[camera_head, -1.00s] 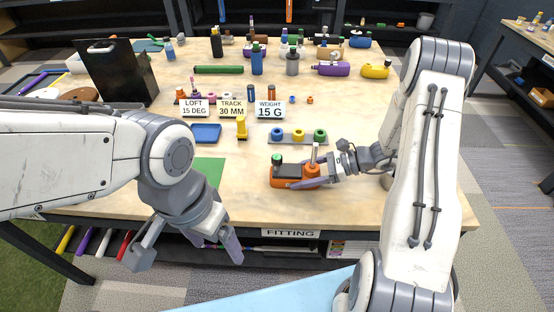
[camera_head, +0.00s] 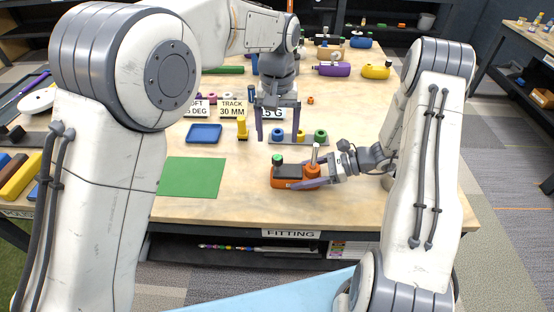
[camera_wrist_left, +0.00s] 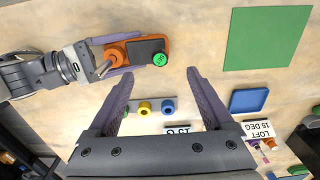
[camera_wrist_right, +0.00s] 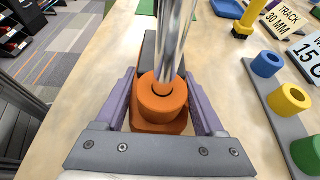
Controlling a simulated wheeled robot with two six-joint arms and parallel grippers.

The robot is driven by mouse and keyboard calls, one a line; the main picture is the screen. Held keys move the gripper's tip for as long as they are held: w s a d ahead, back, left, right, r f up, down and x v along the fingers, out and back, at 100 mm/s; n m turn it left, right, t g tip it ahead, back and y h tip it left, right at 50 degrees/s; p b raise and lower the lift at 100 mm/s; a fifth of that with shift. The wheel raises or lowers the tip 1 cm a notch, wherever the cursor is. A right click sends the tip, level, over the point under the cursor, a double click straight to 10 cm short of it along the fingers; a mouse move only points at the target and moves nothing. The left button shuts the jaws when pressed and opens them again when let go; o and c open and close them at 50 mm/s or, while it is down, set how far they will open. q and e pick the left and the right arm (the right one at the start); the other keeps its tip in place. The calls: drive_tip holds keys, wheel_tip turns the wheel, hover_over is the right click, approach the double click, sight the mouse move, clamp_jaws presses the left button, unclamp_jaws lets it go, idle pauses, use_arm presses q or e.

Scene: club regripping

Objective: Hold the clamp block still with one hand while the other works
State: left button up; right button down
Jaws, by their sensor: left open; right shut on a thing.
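The orange clamp block (camera_head: 290,182) lies on the table near its front edge. It has a green knob (camera_head: 277,160) and a dark part on its left, and a steel rod stands up from its right end. My right gripper (camera_head: 314,183) is shut on the block's right end; the right wrist view shows the fingers on both sides of the orange collar (camera_wrist_right: 163,98). My left gripper (camera_head: 278,133) is open and empty above the table, behind the block. The left wrist view shows the block (camera_wrist_left: 118,56) beyond the fingertips, apart from them.
A grey strip with blue, yellow and green rings (camera_head: 320,135) lies behind the block, close to my left gripper. A green mat (camera_head: 190,177) lies left, with a blue tray (camera_head: 204,133) and a yellow piece (camera_head: 242,127) behind.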

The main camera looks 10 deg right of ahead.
sight(278, 157)
use_arm(q)
drive_tip(key=shift+f, duration=5)
